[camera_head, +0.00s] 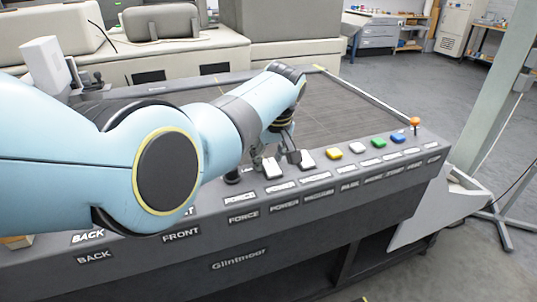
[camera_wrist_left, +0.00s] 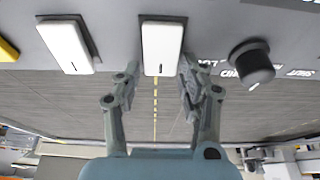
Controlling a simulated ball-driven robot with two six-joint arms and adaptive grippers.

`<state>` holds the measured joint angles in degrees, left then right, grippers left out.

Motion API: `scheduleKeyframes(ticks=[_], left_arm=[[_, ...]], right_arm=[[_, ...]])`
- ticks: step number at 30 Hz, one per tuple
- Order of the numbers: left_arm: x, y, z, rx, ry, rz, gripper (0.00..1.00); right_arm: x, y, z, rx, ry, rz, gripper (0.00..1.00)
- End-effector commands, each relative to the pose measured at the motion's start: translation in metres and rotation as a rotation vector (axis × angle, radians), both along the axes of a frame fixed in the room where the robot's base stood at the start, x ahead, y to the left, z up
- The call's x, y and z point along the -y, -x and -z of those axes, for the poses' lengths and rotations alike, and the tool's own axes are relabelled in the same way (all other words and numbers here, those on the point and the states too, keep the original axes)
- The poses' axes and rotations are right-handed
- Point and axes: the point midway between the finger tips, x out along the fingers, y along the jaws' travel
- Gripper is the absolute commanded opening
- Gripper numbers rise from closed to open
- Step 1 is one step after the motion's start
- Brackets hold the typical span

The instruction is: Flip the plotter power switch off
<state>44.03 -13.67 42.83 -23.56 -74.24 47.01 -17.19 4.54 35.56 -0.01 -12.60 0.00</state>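The plotter power switch (camera_head: 272,169) is a white rocker on the dark sloping control panel, above the POWER label (camera_head: 281,187). In the left wrist view the same white switch (camera_wrist_left: 162,48) is at the top middle, with a small dark mark on it. My left gripper (camera_head: 280,157) is open and empty, pointing down at the panel's back side by the switch. In the left wrist view its fingers (camera_wrist_left: 157,70) stand either side of the switch's near end; contact cannot be told. My right gripper is not in view.
A second white rocker (camera_head: 306,159) sits just right of the power switch, above VACUUM. A black knob (camera_wrist_left: 251,62) is on its other side. Yellow (camera_head: 333,154), white, green (camera_head: 379,142) and blue buttons and an orange-topped stick (camera_head: 415,122) follow rightward. The plotter bed (camera_head: 350,105) is clear.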

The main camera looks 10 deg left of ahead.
Motion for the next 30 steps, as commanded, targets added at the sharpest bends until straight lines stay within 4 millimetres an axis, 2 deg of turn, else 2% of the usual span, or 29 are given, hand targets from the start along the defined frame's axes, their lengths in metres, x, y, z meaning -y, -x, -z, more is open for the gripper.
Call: scheduleKeyframes(ticks=[3,13,17,24,30], left_arm=[[0.000,0.000,0.000,-0.001,0.001,0.000,0.56],[0.000,0.000,-0.006,0.001,0.001,0.000,0.56],[0.000,-0.001,-0.027,0.004,0.002,-0.001,0.56],[0.001,-0.001,-0.076,0.001,0.002,0.000,0.56],[0.000,0.000,-0.097,-0.001,0.000,0.001,0.56]], right_arm=[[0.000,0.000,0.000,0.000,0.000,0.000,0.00],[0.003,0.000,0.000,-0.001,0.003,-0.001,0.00],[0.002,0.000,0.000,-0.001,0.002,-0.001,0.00],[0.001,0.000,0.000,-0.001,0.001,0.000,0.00],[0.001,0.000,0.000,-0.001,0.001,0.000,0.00]])
